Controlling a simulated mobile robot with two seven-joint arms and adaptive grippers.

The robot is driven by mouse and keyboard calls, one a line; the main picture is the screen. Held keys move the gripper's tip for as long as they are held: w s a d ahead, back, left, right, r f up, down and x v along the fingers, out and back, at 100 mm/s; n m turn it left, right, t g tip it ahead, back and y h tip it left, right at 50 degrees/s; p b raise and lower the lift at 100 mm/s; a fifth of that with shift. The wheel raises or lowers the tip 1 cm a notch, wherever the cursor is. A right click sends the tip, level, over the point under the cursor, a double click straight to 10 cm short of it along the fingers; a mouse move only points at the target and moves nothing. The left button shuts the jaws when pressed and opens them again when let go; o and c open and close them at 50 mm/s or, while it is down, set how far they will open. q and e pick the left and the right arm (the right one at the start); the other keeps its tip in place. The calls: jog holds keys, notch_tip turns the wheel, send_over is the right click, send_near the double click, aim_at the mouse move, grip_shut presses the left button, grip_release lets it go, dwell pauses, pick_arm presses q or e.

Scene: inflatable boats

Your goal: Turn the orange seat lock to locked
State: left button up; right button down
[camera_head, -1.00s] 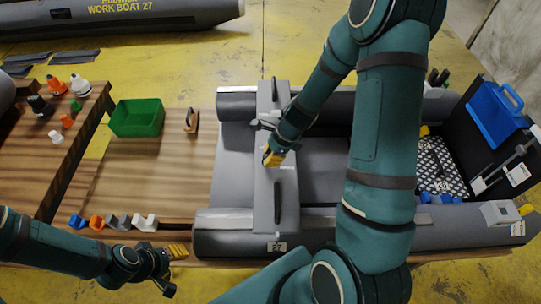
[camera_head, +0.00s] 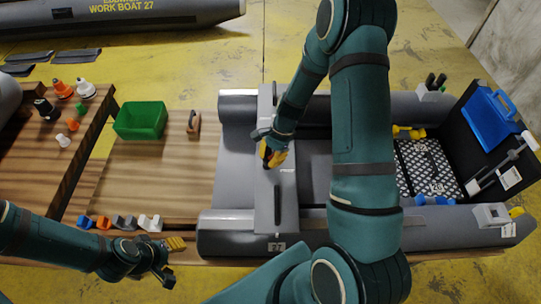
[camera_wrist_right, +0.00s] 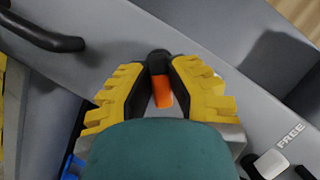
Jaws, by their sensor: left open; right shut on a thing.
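The orange seat lock (camera_wrist_right: 162,92) shows in the right wrist view between the yellow fingers of my right gripper (camera_wrist_right: 160,72). A dark knob end sits at its tip, and the fingers are shut on it. The word FREE is printed on the grey seat (camera_wrist_right: 225,85), to the right of the lock. In the head view my right gripper (camera_head: 273,155) is at the seat board (camera_head: 284,215) of the grey boat, and the lock is hidden there. My left gripper (camera_head: 170,265) is open and empty near the table's front edge.
A green bin (camera_head: 140,120) stands on the wooden table (camera_head: 165,185). Several small coloured clips (camera_head: 124,222) lie along its front. A blue case (camera_head: 495,118) is at the boat's right end. A black handle (camera_wrist_right: 45,32) rises from the seat.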

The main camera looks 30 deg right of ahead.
jog(key=n+g, duration=0.1)
jog(key=n, duration=0.3)
jog(key=shift+w+a+f+n+g+p, duration=0.1)
jog(key=shift+w+n+g+p, duration=0.05)
jog(key=shift+n+g+p, duration=0.2)
jog(key=n+g+h, duration=0.1)
jog(key=n, duration=0.1)
jog(key=n+h, duration=0.1)
jog(key=n, duration=0.2)
jog(key=shift+w+a+n+g, duration=0.2)
jog(key=shift+n+g, duration=0.05)
jog(key=shift+g, duration=0.1)
jog(key=c, duration=0.9)
grip_release()
jog(key=shift+w, duration=0.1)
jog(key=v, duration=1.2)
